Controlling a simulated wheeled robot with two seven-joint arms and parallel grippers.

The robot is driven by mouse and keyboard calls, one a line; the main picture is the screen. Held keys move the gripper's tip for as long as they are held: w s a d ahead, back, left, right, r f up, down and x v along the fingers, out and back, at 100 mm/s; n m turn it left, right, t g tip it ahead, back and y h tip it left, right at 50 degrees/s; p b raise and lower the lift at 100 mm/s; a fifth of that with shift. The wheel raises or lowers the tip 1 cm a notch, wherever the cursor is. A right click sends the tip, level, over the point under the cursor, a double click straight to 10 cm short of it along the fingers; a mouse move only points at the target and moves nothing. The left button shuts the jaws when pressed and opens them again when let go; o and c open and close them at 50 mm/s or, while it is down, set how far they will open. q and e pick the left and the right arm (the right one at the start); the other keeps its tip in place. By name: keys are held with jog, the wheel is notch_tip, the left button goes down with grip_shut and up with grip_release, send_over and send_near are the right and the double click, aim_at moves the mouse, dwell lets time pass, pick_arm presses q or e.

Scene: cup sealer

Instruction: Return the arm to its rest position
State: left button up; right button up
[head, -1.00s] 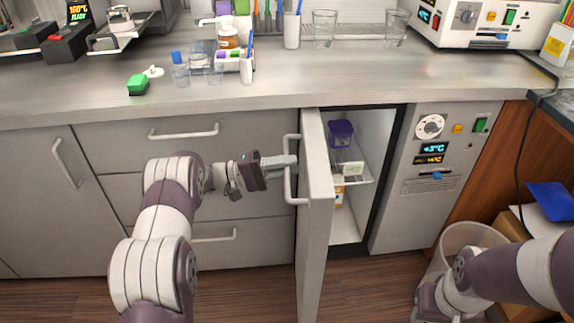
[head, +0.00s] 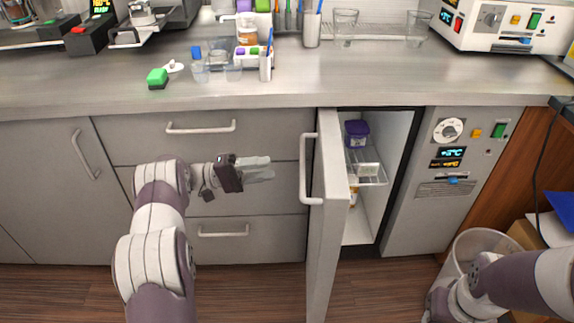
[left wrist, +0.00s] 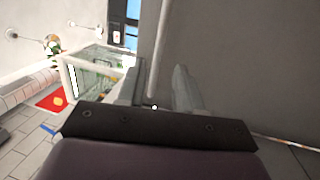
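My left gripper (head: 258,168) is in front of the drawers, to the left of the open fridge door (head: 333,215). Its two fingers are apart with nothing between them in the left wrist view (left wrist: 157,90). In the head view a gap separates the fingertips from the door's handle (head: 304,170). The fridge door stands wide open. My right arm shows at the lower right, but its gripper is not in view.
Inside the fridge, a purple-lidded container (head: 356,133) sits on the wire shelf (head: 372,181). The counter (head: 330,85) above holds cups, a green-topped block (head: 157,79) and machines. A clear bin (head: 478,243) stands at the right.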

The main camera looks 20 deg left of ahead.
pick_arm(q)
jog(key=v, duration=0.2)
jog(key=shift+s+a, duration=0.1)
jog(key=shift+a, duration=0.15)
